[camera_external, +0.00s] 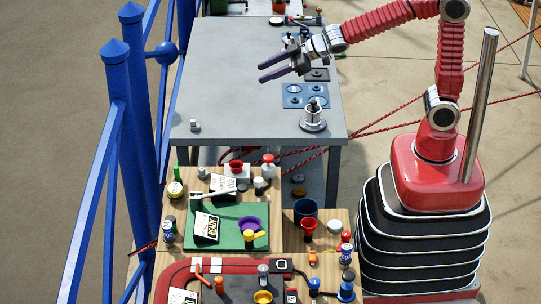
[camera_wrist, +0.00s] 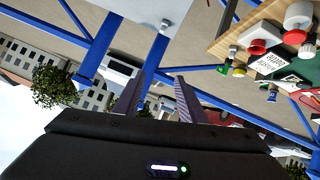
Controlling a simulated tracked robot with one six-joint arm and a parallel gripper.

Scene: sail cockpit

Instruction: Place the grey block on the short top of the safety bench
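A small light grey block (camera_external: 195,125) sits near the front left corner of the grey table (camera_external: 225,80). A small pale block, probably the same one, shows near the top of the wrist view (camera_wrist: 165,24). My gripper (camera_external: 262,73) is open and empty, above the right part of the table, up and right of the block. Its two fingers point left and stand apart; they also show in the wrist view (camera_wrist: 158,84). A wooden bench (camera_external: 294,246) stands in front of the grey table. I cannot tell for sure which surface is the safety bench's short top.
A blue plate (camera_external: 293,101) and a metal fitting (camera_external: 313,118) stand on the table's right side. The wooden bench is crowded with cups, jars and a green mat (camera_external: 226,241). Blue posts (camera_external: 123,120) rise at left. The table's middle is clear.

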